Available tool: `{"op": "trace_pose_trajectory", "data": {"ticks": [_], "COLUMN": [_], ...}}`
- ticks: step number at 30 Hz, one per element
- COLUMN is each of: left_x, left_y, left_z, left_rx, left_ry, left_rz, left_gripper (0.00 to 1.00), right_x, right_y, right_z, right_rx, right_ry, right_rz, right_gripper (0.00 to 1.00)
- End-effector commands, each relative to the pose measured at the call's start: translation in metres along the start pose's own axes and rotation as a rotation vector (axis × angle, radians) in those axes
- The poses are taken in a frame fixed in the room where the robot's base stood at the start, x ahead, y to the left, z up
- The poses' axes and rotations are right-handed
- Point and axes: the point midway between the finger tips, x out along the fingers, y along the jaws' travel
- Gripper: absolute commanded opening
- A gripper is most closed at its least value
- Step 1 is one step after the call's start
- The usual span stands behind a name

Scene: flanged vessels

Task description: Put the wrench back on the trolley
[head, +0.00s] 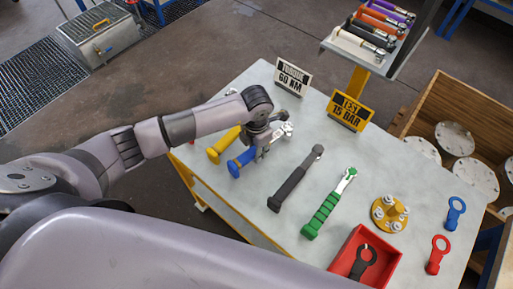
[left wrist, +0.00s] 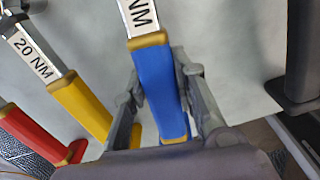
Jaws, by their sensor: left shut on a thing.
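My left gripper (head: 263,150) is shut on the blue handle of a torque wrench (head: 237,166), at the left part of the grey table. The left wrist view shows its fingers on both sides of the blue handle (left wrist: 158,85), with a label ending in "NM" above it. A yellow-handled wrench (head: 219,149) lies beside it, labelled "20 NM" in the left wrist view (left wrist: 82,108). A black-handled wrench (head: 290,187) and a green-handled wrench (head: 325,212) lie to the right. I cannot tell for sure which stand is the trolley. My right gripper is not visible.
A shelf (head: 345,51) at the top right bears several wrenches. Signs reading "TORQUE 60 NM" (head: 292,78) and "TEST 15 BAR" (head: 348,111) stand at the table's far edge. A yellow flange (head: 380,226), a red tray (head: 345,247) and red and blue tags lie on the right.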

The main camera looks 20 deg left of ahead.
Motion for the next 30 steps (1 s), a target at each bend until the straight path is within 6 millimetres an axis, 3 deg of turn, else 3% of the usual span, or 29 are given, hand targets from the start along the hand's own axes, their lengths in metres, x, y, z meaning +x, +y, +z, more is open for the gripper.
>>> {"op": "trace_pose_trajectory", "data": {"ticks": [20,21,30], "left_x": [0.009,0.009,0.008], "left_y": [0.000,0.000,0.000], "left_z": [0.001,0.001,0.000], "left_rx": [0.000,0.000,0.000], "left_ry": [-0.002,-0.002,-0.001], "left_rz": [0.001,0.001,0.000], "left_gripper": [0.00,0.26,0.46], "right_x": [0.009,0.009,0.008], "right_y": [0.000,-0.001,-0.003], "right_z": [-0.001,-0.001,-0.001], "right_rx": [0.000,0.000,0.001], "right_ry": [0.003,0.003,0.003], "right_rz": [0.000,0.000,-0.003], "right_gripper": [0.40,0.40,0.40]}}
